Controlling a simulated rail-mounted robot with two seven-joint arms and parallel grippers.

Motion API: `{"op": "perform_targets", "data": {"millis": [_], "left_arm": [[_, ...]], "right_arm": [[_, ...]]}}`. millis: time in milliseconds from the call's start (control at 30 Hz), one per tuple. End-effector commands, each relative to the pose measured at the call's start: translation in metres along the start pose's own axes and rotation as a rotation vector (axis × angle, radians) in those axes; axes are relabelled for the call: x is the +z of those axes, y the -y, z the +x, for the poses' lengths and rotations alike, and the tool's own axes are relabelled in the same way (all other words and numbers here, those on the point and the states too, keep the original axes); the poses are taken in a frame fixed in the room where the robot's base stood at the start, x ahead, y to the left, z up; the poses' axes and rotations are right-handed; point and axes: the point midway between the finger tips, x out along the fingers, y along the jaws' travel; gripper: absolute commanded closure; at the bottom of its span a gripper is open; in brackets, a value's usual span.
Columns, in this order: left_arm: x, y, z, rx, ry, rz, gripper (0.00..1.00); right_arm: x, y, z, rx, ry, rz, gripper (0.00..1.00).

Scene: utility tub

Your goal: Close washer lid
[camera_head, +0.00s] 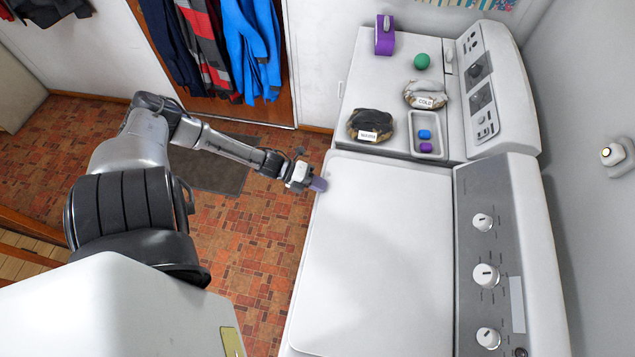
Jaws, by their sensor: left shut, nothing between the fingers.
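The washer lid (380,265) is the large white panel on top of the near machine, in the head view. It lies flat over the top, and no opening shows. Its near edge reaches the bottom of the view. My left gripper (317,184) is at the lid's far left corner, by its left edge. Its purple-tinted fingers are shut with nothing between them. I cannot tell whether the fingertips touch the lid. My right gripper is not in view.
The control panel (500,235) with knobs stands along the machine's right side. A second white machine behind carries two labelled bags (371,125), a small tray (427,135), a green ball (422,61) and a purple box (384,36). Clothes (250,45) hang at the back. Brick-patterned floor (250,225) lies left.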

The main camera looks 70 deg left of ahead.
Motion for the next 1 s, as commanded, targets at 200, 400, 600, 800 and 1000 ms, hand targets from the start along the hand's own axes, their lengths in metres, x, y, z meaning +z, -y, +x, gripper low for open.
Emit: {"op": "perform_targets", "data": {"millis": [200, 400, 600, 800, 1000], "left_arm": [[-0.001, -0.008, -0.004, 0.034, 0.010, -0.007, 1.00], [0.000, 0.023, -0.013, 0.020, 0.000, -0.001, 1.00], [0.000, 0.035, -0.032, 0.014, -0.009, 0.002, 1.00], [0.000, 0.039, -0.062, 0.009, -0.010, 0.003, 1.00], [0.001, 0.042, -0.088, 0.008, -0.010, 0.004, 1.00]], "right_arm": [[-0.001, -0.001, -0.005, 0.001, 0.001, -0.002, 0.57], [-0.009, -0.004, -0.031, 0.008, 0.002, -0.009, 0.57], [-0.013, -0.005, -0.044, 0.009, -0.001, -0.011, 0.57], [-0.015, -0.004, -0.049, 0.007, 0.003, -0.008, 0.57], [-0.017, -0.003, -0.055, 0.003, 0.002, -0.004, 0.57]]}}
